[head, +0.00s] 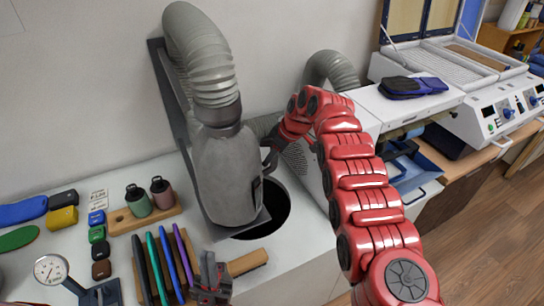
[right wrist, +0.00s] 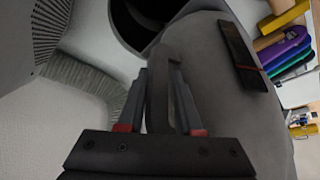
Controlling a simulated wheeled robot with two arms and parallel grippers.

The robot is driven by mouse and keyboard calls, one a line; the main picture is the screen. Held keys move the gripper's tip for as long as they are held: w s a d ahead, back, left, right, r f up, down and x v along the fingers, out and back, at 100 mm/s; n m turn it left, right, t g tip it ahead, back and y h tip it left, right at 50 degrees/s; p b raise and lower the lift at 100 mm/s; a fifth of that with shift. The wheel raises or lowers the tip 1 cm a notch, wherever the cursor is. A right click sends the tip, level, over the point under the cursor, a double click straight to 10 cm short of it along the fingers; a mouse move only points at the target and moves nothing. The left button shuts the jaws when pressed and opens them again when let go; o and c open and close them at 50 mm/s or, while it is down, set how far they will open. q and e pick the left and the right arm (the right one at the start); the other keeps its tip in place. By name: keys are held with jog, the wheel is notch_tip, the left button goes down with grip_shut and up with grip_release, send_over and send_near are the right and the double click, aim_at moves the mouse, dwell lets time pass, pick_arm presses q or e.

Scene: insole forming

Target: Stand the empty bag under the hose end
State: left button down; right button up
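The grey bag (head: 225,178) stands roughly upright directly below the hose end (head: 218,112), its top meeting the dark collar. A grey plate shows at its foot, beside a round dark opening. My right gripper (head: 270,150) is at the bag's right side, by its handle. In the right wrist view, my right gripper's fingers (right wrist: 162,85) sit on either side of the grey handle (right wrist: 167,65) and appear closed on it; the bag's body (right wrist: 225,85) fills the right side. My left gripper (head: 212,282) is low at the front, in front of the bag; its finger gap is unclear.
The round opening (head: 270,212) lies right of the bag. Upright coloured insoles (head: 165,262) stand close to my left gripper. Two small bottles (head: 150,197) on a wooden block are left of the bag. A dial gauge (head: 50,270) is at the front left. White machines stand right.

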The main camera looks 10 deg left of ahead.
jog(key=shift+o, duration=0.6)
jog(key=shift+a, duration=0.1)
jog(key=shift+s+d+r, duration=0.15)
jog(key=shift+d+r, duration=0.05)
jog(key=shift+d, duration=0.15)
jog(key=shift+r+p, duration=0.2)
jog(key=shift+p, duration=0.1)
jog(key=shift+r+b, duration=0.15)
jog(key=shift+b, duration=0.3)
jog(key=b+v, duration=0.4)
jog(key=v, duration=0.7)
jog(key=shift+d+r, duration=0.1)
